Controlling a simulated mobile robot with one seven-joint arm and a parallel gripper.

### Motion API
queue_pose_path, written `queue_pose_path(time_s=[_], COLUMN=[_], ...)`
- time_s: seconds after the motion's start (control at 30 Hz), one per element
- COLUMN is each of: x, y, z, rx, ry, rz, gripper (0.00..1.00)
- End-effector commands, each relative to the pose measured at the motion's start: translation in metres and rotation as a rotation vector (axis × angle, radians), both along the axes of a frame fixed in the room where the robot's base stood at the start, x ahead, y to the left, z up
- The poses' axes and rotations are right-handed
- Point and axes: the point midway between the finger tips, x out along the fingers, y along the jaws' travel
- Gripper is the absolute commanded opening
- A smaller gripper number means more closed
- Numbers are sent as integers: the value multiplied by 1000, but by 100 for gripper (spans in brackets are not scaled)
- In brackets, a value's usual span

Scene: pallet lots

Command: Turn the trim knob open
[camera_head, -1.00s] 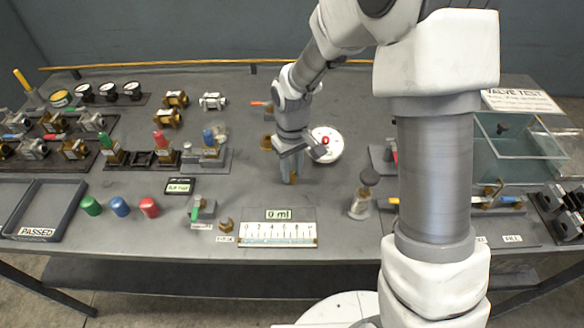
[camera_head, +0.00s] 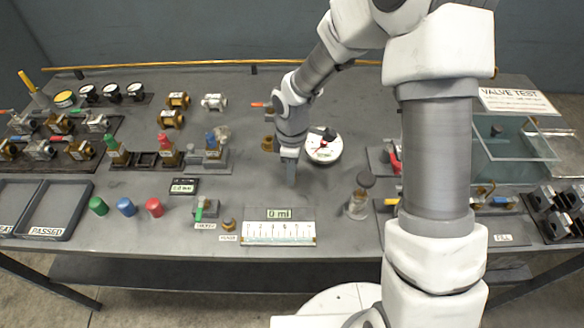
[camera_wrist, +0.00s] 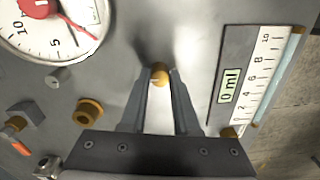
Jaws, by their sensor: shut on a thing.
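The trim knob appears as a small round brass-coloured knob (camera_wrist: 160,70) between my fingertips in the wrist view. My gripper (camera_wrist: 160,84) is shut on it, pointing down at the grey bench. In the head view my gripper (camera_head: 291,178) is near the middle of the bench and hides the knob. A white round gauge (camera_head: 323,152) with a red needle lies just right of my gripper; part of it shows at the upper left of the wrist view (camera_wrist: 70,12). A "0 ml" display (camera_head: 279,214) sits in front of my gripper.
A ruled scale (camera_head: 278,233) lies below the display. A glass jar (camera_head: 358,205) stands to the right. Brass fittings (camera_wrist: 88,112) lie close to my gripper. Green, blue and red caps (camera_head: 126,207) stand to the left, beside the PASSED tray (camera_head: 50,232). A glass tank (camera_head: 515,148) is at the right.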

Motion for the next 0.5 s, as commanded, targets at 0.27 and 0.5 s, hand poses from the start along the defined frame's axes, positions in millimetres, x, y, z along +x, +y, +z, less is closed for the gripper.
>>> queue_pose_path(time_s=[0.27,0.5], x=[1,1], y=[0,0], z=[1,0], rx=[0,0], ry=[-1,-1], rz=[85,101], gripper=[0,0])
